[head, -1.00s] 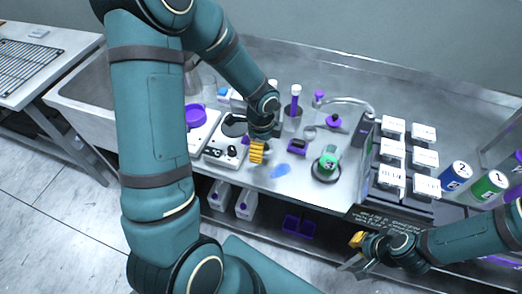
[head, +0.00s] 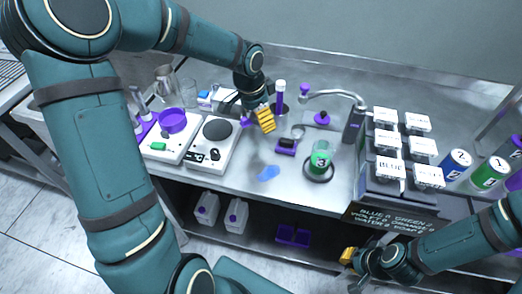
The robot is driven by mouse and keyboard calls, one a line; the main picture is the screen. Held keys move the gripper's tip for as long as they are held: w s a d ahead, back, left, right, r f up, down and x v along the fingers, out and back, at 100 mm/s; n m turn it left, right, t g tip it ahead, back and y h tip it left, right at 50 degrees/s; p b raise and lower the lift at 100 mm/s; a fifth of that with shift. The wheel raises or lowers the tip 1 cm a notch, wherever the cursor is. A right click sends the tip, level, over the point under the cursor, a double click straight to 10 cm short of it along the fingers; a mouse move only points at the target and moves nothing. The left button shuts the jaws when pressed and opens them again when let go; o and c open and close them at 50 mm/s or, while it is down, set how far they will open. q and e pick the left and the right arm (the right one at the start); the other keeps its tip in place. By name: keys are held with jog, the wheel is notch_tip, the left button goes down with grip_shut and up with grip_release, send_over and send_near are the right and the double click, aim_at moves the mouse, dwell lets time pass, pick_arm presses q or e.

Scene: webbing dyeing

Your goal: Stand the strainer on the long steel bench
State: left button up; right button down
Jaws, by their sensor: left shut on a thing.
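My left gripper (head: 266,119), with yellow fingers, is shut above the long steel bench (head: 322,196), just right of the balances. A small purple part (head: 245,122) shows at its left side and appears to belong to the strainer it holds. The rest of the strainer is hidden behind the fingers and wrist, so its tilt cannot be told. My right gripper (head: 349,257) is low at the right, in front of the bench edge. Its finger gap is not clear.
A purple block (head: 286,145), a metal ring (head: 298,131), a blue patch (head: 268,172) and a beaker of green liquid (head: 320,158) are on the bench. A hotplate (head: 214,142) stands left, a rack of white-lidded boxes (head: 389,143) right. The front middle is largely bare.

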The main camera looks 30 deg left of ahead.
aim_at(261, 145)
pick_arm(q)
notch_tip(261, 145, down, 10)
jog(key=b, duration=0.2)
jog(key=shift+w+b, duration=0.1)
jog(key=shift+b, duration=0.2)
jog(key=shift+r, duration=0.1)
jog(key=o, duration=1.1)
jog(key=shift+c, duration=0.2)
jog(key=shift+r, duration=0.35)
jog(key=r+p, duration=0.1)
jog(key=r, duration=0.2)
jog(key=s+r+p, duration=0.1)
jog(key=r, duration=0.3)
jog(key=s+a+r+p, duration=0.1)
jog(key=r, duration=0.3)
jog(key=shift+a+r, duration=0.1)
